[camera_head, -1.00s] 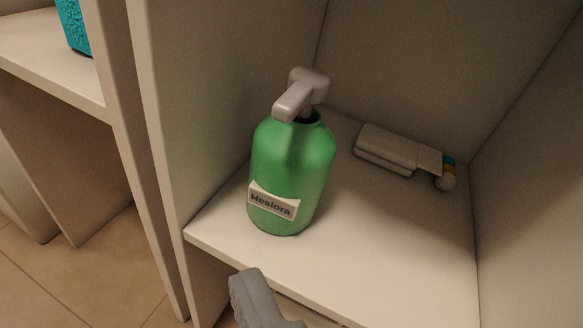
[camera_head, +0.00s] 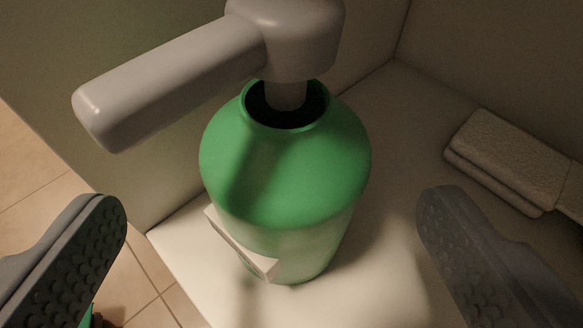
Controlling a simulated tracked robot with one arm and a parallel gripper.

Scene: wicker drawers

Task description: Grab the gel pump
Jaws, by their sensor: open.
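The gel pump (camera_head: 285,180) is a green bottle with a grey pump head and a pale label on its front. It stands upright on the white shelf, and its spout points left. My gripper (camera_head: 270,240) is open, with one grey textured finger at the lower left and the other at the lower right. The bottle shows between the two fingers, with a gap on each side, and neither finger appears to touch it. The label is seen at a steep angle and its text cannot be read.
A folded pale cloth (camera_head: 508,158) lies on the shelf (camera_head: 385,255) to the right of the bottle. The compartment's left wall (camera_head: 120,130) stands close beside the bottle and spout. Tiled floor (camera_head: 50,190) shows at the left. A small green thing shows at the bottom left.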

